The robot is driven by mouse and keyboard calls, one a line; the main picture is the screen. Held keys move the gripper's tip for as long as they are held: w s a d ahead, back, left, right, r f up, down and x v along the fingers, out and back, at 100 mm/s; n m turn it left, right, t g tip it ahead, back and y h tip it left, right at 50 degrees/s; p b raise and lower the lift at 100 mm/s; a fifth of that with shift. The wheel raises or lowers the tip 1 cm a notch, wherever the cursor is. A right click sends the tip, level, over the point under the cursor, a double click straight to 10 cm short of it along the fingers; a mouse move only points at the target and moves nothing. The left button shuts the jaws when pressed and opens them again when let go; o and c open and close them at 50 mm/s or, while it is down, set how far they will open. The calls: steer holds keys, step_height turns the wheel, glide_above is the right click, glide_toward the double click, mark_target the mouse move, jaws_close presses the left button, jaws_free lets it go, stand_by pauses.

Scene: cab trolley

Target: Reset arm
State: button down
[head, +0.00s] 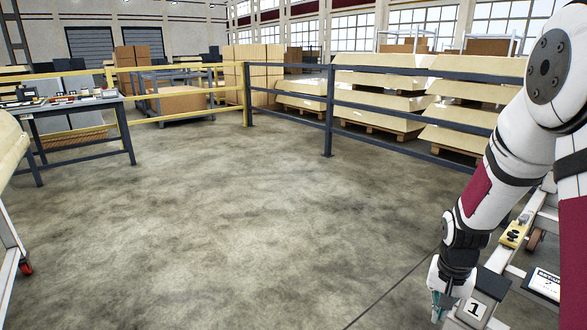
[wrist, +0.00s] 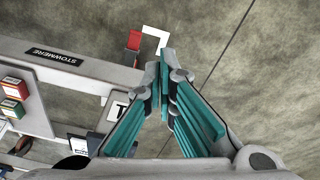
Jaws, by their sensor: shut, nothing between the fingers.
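My arm hangs down the right side of the head view, white with a dark red band.
A trolley frame with a yellow device (head: 515,233) stands under my arm at right. A workbench (head: 75,103) with small items is at left. Dark railings (head: 327,110) and stacked pallets (head: 390,82) close off the back. The middle floor (head: 230,200) is clear.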

steer(key=s+a+r+n, duration=0.2)
steer(key=s+a+r, duration=0.4)
steer(key=s+r, duration=0.4)
steer(key=s+a+r+n, duration=0.2)
steer(key=s+a+r, duration=0.4)
steer(key=s+r, duration=0.45)
steer(key=s+a+r+n+y, duration=0.1)
steer(key=s, duration=0.5)
steer(key=s+a+r+n, duration=0.2)
steer(key=s, duration=0.4)
step_height(320, 180, up, 31)
steer(key=t+p, duration=0.3)
steer(key=p, duration=2.7)
steer(key=shift+w+d, duration=0.3)
steer(key=shift+d, duration=0.15)
